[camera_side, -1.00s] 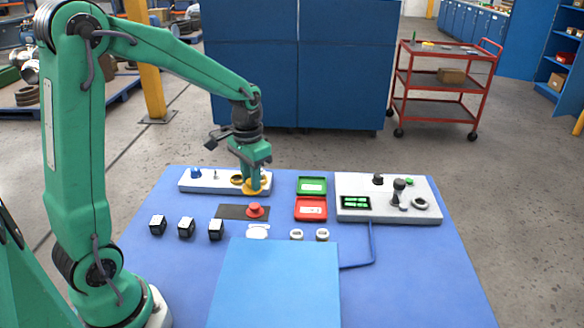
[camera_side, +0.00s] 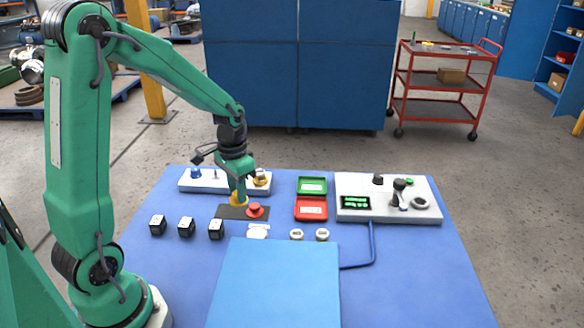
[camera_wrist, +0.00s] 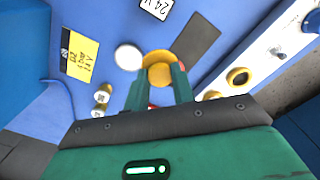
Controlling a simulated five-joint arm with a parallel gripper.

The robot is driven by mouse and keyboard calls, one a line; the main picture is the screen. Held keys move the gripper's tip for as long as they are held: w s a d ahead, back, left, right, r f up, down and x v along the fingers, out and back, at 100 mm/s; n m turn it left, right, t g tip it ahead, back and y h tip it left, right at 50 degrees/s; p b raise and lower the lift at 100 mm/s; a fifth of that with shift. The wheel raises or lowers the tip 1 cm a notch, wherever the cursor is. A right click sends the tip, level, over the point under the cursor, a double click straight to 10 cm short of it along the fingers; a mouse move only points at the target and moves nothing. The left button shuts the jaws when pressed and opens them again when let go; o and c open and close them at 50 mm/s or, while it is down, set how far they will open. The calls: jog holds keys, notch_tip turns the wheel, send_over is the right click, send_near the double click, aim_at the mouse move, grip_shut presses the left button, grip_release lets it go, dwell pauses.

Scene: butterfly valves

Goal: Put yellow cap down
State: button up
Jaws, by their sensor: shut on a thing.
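The yellow cap (camera_side: 237,200) is between the fingertips of my gripper (camera_side: 239,190), which is shut on it. In the side view it is over the dark mat (camera_side: 227,213), left of the red knob (camera_side: 254,210); I cannot tell whether it touches the mat. In the wrist view the yellow cap (camera_wrist: 159,72) shows between the two green fingers (camera_wrist: 158,88), and its near side is partly hidden. The dark mat (camera_wrist: 201,38) also shows there. A brass fitting (camera_side: 260,176) stands uncovered on the white left panel (camera_side: 215,187).
A white disc (camera_side: 257,232) lies in front of the mat. Green (camera_side: 312,186) and red (camera_side: 311,209) trays are to the right, then a control panel (camera_side: 352,216). Several black blocks (camera_side: 186,227) stand front left. A blue box (camera_side: 275,285) fills the front middle.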

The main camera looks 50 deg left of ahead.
send_over(230, 211)
notch_tip(230, 211, down, 4)
jog(key=shift+d+r, duration=0.1)
jog(key=shift+f, duration=2.05)
jog(key=shift+f, duration=0.1)
jog(key=o, duration=1)
jog(key=shift+c, duration=0.2)
notch_tip(230, 211, up, 12)
jog(key=shift+d+r, duration=0.1)
jog(key=shift+r, duration=0.1)
